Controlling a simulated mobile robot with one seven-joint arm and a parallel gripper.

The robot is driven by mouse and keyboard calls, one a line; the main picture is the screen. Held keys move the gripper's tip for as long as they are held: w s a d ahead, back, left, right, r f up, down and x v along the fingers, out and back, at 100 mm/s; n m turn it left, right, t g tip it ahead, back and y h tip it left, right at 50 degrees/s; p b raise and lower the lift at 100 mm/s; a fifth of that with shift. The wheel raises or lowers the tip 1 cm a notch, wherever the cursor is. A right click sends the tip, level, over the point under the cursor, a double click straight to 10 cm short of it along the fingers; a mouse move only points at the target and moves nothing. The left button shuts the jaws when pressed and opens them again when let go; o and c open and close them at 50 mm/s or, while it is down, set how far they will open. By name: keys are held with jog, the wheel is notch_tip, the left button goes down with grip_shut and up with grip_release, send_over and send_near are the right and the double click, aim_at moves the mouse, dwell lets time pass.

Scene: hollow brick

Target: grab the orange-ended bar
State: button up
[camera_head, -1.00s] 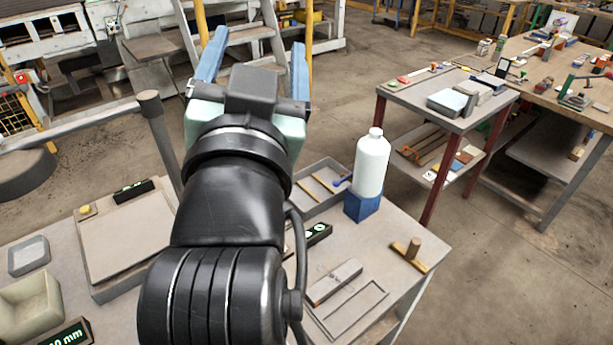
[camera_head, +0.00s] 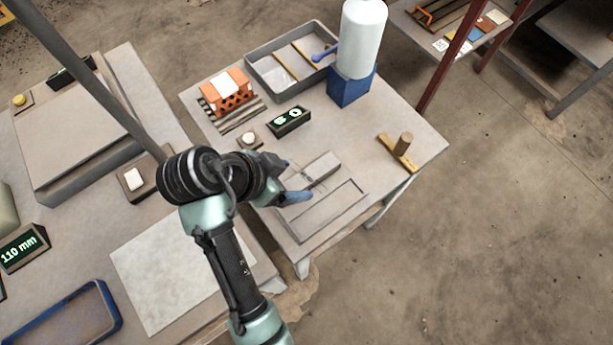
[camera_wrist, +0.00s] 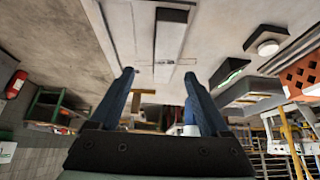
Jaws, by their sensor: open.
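A grey bar (camera_head: 322,167) lies on a flat grey plate just beyond my gripper (camera_head: 291,181); no orange end shows on it. It also shows in the wrist view (camera_wrist: 171,38), above the fingertips and apart from them. My gripper, also in the wrist view (camera_wrist: 159,75), is open with nothing between its blue fingers. Bars with orange parts (camera_head: 437,14) lie on a lower shelf at the top right, partly cut off. I cannot tell for sure which bar is the orange-ended one.
An orange hollow brick (camera_head: 231,97) stands behind my gripper. A grey tray (camera_head: 262,72) with yellowish strips, a white bottle (camera_head: 361,38) on a blue block (camera_head: 350,88), a display (camera_head: 289,121) and a wooden T-shaped piece (camera_head: 399,155) share the table.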

aim_at(306, 177)
jog(key=x, duration=0.6)
jog(key=shift+w+a+f, duration=0.2)
jog(key=shift+w, duration=0.15)
jog(key=shift+c, duration=0.2)
grip_shut()
